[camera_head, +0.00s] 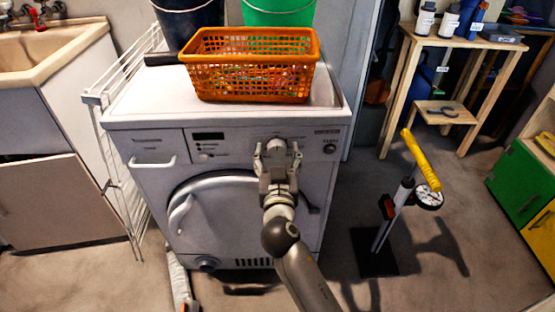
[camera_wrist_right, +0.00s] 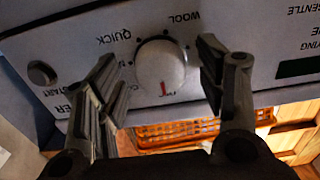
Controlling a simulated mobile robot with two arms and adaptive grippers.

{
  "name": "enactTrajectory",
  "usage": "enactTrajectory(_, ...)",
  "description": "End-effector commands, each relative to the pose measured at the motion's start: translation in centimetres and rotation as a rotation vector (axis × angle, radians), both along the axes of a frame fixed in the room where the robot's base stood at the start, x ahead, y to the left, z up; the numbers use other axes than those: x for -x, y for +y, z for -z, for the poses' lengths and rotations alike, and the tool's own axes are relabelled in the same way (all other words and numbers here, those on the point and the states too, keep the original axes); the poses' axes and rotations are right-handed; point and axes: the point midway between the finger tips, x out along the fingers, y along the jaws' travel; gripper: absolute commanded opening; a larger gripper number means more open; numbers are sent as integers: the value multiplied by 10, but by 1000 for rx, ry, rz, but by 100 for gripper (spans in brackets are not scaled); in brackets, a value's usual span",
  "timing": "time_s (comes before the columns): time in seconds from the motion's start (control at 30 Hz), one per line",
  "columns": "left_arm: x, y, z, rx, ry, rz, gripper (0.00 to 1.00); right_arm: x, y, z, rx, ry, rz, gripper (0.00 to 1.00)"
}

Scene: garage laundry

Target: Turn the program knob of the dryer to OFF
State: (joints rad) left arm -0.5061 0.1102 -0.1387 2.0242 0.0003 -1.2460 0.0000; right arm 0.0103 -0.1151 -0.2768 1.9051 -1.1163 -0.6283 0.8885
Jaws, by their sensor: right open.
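The white dryer (camera_head: 240,225) stands in the middle of the head view. Its round white program knob (camera_head: 277,145) is at the top of the front panel, partly covered by my right gripper (camera_head: 278,158). In the wrist view, which is turned over, the knob (camera_wrist_right: 160,66) lies between the two dark fingers of the right gripper (camera_wrist_right: 160,62). The fingers are open, with a visible gap on each side of the knob. The knob's red mark points to the bottom of that picture. QUICK and WOOL labels are readable; the label by the mark is unclear. My left gripper is not visible.
An orange basket (camera_head: 250,65) stands on the dryer. A START button (camera_wrist_right: 42,73) is beside the knob. A white drying rack (camera_head: 120,170) stands left of the dryer. A pump with a yellow handle (camera_head: 421,160) stands on the floor at right.

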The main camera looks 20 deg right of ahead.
Motion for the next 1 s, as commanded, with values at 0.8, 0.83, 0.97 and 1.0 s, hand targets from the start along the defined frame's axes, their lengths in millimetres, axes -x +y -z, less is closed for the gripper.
enactTrajectory(0.8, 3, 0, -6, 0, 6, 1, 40, 0, 0, -2, -560, -162, -1, 64)
enactTrajectory(0.83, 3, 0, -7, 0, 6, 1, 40, 0, 0, -2, -580, -168, -1, 64)
enactTrajectory(0.97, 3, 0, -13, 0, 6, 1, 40, 0, 0, -3, -667, -193, -1, 64)
enactTrajectory(1.0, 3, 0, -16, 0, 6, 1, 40, 0, 0, -3, -690, -200, -2, 64)
